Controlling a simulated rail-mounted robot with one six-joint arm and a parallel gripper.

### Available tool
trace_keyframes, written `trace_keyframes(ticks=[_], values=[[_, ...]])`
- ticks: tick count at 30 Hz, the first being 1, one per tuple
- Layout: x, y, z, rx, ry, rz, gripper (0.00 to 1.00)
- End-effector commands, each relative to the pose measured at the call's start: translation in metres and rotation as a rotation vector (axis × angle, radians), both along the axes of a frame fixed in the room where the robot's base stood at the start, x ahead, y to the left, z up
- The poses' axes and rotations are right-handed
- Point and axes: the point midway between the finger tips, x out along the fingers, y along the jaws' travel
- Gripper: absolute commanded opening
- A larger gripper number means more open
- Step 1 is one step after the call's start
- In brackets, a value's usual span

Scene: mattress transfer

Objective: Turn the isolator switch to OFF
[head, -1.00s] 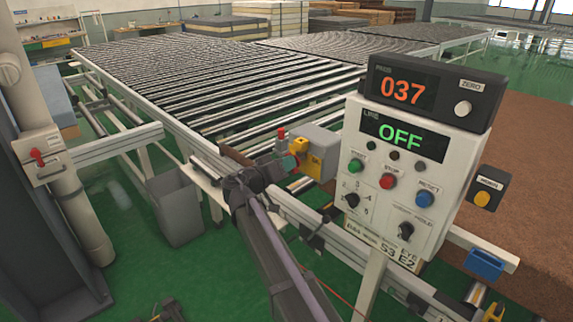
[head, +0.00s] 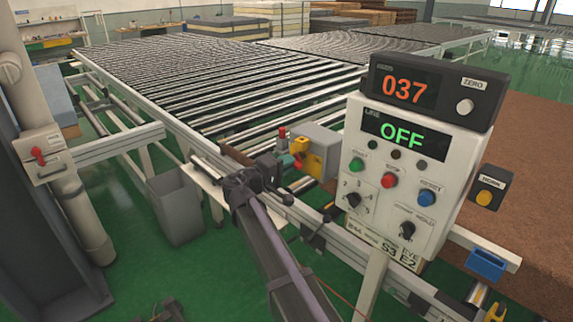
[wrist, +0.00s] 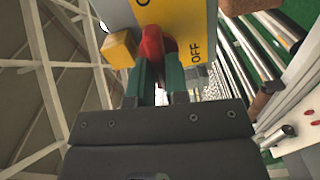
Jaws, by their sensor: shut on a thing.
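The isolator switch is a grey box (head: 318,140) with a yellow front plate (head: 305,155), beside the conveyor's near edge in the head view. In the wrist view the yellow plate (wrist: 185,18) fills the top, with an OFF mark (wrist: 196,52) to the right of the red handle (wrist: 152,42). My gripper (wrist: 160,75) has green fingers shut on that red handle. In the head view my gripper (head: 288,161) reaches the front of the box. The handle is partly hidden by the fingers, and its exact angle is hard to tell.
A control panel (head: 345,215) with displays reading 037 and OFF stands close to the right of the box. The roller conveyor (head: 230,80) lies behind. A grey bin (head: 177,210) stands to the left. A yellow block (wrist: 120,48) sits left of the handle in the wrist view.

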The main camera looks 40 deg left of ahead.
Motion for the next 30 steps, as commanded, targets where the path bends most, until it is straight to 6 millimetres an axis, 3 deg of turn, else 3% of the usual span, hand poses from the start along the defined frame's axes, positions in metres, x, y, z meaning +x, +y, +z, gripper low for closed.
trace_keyframes(ticks=[9,23,24,30], values=[[-0.0002,-0.0003,-0.0010,-0.107,0.016,-0.001,0.00],[-0.0003,-0.0004,-0.0010,-0.124,0.019,-0.001,0.00],[-0.0003,-0.0004,-0.0010,-0.124,0.019,-0.001,0.16],[-0.0001,-0.0003,-0.0009,-0.123,0.018,-0.001,0.35]])
